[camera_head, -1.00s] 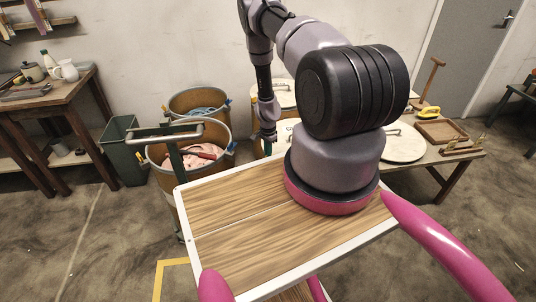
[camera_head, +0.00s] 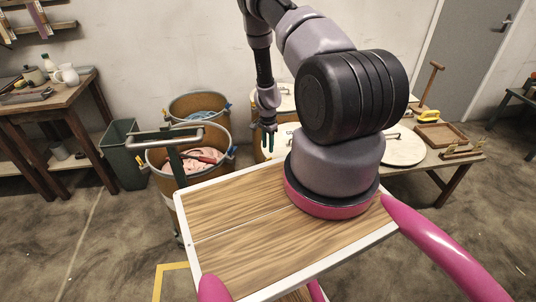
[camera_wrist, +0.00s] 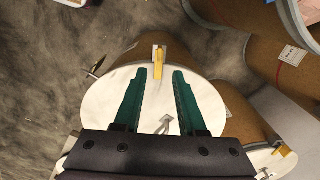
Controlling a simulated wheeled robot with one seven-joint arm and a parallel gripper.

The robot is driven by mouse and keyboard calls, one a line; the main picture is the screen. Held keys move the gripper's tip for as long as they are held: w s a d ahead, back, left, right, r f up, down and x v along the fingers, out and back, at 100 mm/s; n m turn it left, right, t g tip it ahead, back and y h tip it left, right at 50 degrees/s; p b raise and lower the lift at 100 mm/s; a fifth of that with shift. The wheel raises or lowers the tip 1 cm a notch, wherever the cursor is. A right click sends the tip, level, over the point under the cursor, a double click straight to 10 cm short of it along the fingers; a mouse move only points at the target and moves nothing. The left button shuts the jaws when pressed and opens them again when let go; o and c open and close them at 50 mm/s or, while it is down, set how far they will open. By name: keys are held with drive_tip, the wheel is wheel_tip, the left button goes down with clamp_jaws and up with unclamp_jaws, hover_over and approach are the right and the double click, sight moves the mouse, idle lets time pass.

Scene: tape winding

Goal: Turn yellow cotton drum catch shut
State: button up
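In the wrist view a round drum with a pale lid (camera_wrist: 98,92) lies beneath my gripper (camera_wrist: 154,76). A yellow catch (camera_wrist: 158,70) stands on a light plate at its far rim, beyond and between the fingertips. The two teal fingers are spread apart with nothing between them. A grey handle or mark (camera_wrist: 163,125) shows on the lid. I cannot read which drum holds cotton. In the head view my gripper (camera_head: 269,141) hangs fingers down by the pale-lidded drums (camera_head: 281,134), partly hidden behind my arm.
A second drum with a yellow catch (camera_wrist: 282,149) is close on the right. An open tub with pink contents (camera_head: 158,166) and one with blue contents (camera_head: 177,106) stand left of the drums. A low table (camera_head: 443,160) is at the right. Floor at the front left is clear.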

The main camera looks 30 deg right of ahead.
drive_tip(key=shift+r, duration=1.75)
